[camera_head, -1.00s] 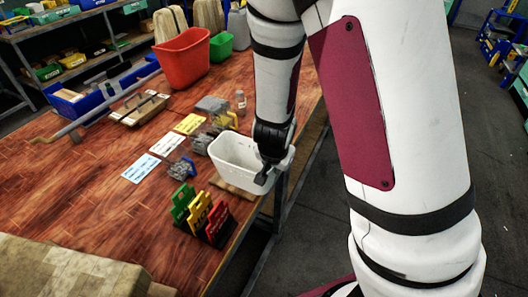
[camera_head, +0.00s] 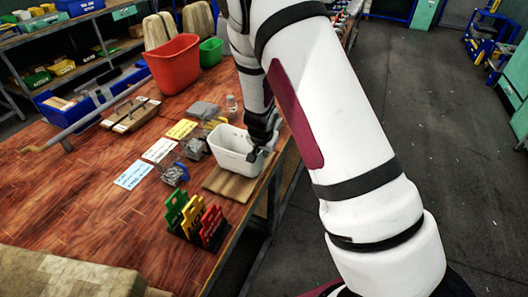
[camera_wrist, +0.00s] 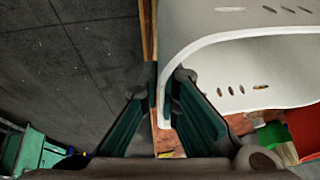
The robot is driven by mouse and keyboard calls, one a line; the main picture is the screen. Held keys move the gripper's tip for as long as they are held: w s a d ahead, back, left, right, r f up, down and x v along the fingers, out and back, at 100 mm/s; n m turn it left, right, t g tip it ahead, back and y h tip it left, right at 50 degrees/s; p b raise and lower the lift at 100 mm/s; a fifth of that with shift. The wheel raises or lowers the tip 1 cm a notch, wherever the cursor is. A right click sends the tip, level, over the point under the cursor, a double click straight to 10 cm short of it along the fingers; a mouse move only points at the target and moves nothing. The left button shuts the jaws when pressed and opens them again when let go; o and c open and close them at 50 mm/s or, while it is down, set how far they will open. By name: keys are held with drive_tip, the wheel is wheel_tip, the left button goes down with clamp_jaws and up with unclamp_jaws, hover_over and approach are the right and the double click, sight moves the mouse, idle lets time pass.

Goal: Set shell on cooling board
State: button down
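The white shell (camera_head: 232,158), a tub-like part with slots in its wall, is near the table's right edge in the head view. My gripper (camera_head: 262,147) is at its right rim. In the wrist view the shell's wall (camera_wrist: 250,60) runs between the two fingertips (camera_wrist: 167,78), and the gripper appears shut on it. A flat wooden board (camera_head: 229,187), likely the cooling board, shows just in front of and below the shell. The shell hides the board's far part. I cannot tell whether the shell touches it.
Red, yellow and green stands (camera_head: 197,218) are in front of the board. Grey parts (camera_head: 194,148) and label cards (camera_head: 160,150) lie to the left. A red bin (camera_head: 175,64) and a green bin (camera_head: 211,52) stand behind. Open floor (camera_head: 420,120) lies right of the table.

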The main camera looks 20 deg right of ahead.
drive_tip(key=shift+f, duration=0.15)
drive_tip(key=c, duration=1.8)
unclamp_jaws()
